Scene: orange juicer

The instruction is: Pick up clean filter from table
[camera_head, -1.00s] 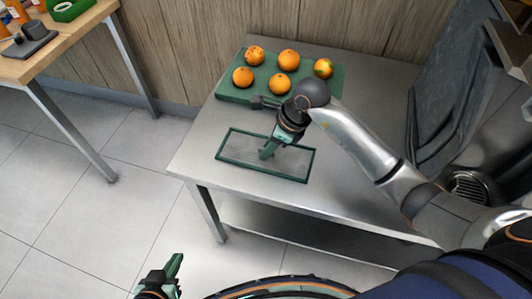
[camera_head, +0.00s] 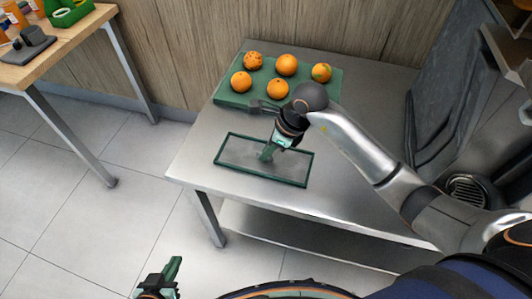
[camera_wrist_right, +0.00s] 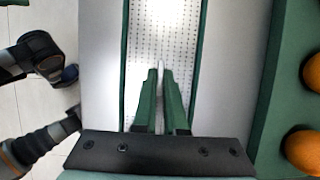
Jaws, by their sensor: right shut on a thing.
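The clean filter (camera_head: 236,156) is a rectangular mesh panel with a dark green frame, lying on the metal table. In the right wrist view its perforated mesh (camera_wrist_right: 172,35) runs up the middle between two green rails. My right gripper (camera_head: 266,155) points down over the middle of the filter. In the wrist view its green fingers (camera_wrist_right: 161,74) are close together with a thin pale piece between them, shut on the filter. I cannot tell whether the filter is lifted. My left gripper (camera_head: 172,272) is at the bottom edge of the head view, away from the table, only partly visible.
A green tray (camera_head: 236,98) with several oranges (camera_head: 286,65) stands behind the filter on the metal table (camera_head: 196,163). A wooden table (camera_head: 75,40) with bottles and a green container (camera_head: 68,12) is at the far left. Grey machinery stands at the right.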

